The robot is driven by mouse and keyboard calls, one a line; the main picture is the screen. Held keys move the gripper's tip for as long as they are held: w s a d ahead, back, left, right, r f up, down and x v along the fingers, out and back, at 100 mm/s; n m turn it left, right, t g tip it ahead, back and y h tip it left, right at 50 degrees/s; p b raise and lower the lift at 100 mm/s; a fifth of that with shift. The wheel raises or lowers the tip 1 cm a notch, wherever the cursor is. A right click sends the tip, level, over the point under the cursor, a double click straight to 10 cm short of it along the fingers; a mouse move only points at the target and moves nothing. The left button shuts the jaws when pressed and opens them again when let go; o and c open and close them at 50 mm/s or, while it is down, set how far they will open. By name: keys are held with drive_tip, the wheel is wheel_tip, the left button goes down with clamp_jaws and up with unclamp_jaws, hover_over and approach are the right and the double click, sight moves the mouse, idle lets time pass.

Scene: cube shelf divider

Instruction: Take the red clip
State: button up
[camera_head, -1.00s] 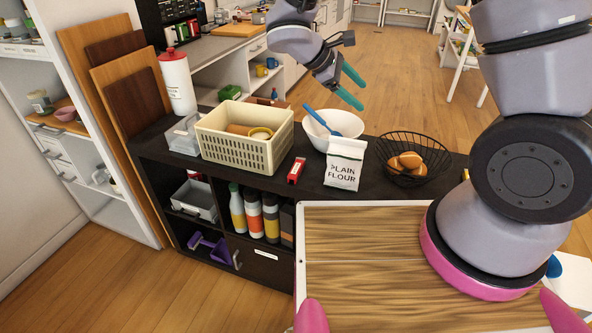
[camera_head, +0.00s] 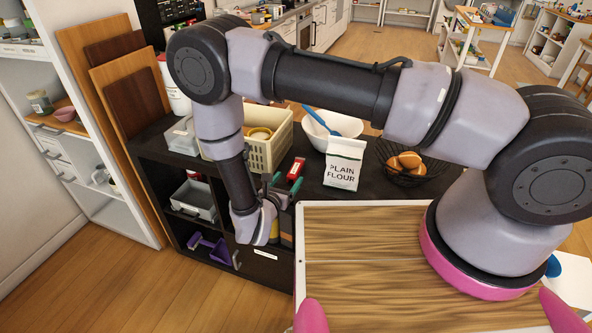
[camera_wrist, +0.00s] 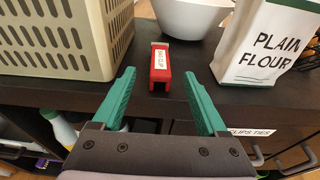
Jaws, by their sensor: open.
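The red clip (camera_wrist: 161,72) lies on the dark shelf top in the wrist view, with a white label reading something like "BAG CLIP". It also shows in the head view (camera_head: 296,169), between the cream basket and the flour bag. My gripper (camera_wrist: 160,90) is open, with its green fingers on either side of the clip's line and their tips just short of it or near its front end. I cannot tell the exact height gap. In the head view my gripper (camera_head: 283,186) is at the front edge of the shelf, partly hidden by my arm.
A cream basket (camera_wrist: 75,35) stands left of the clip and a plain flour bag (camera_wrist: 262,45) right of it. A white bowl (camera_wrist: 192,15) is behind. A black wire basket (camera_head: 398,174) with brown items is further right. Bottles and a drawer are below the shelf top.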

sight(294, 169)
drive_tip(key=x, duration=0.8)
drive_tip(key=shift+r, duration=0.2)
clamp_jaws()
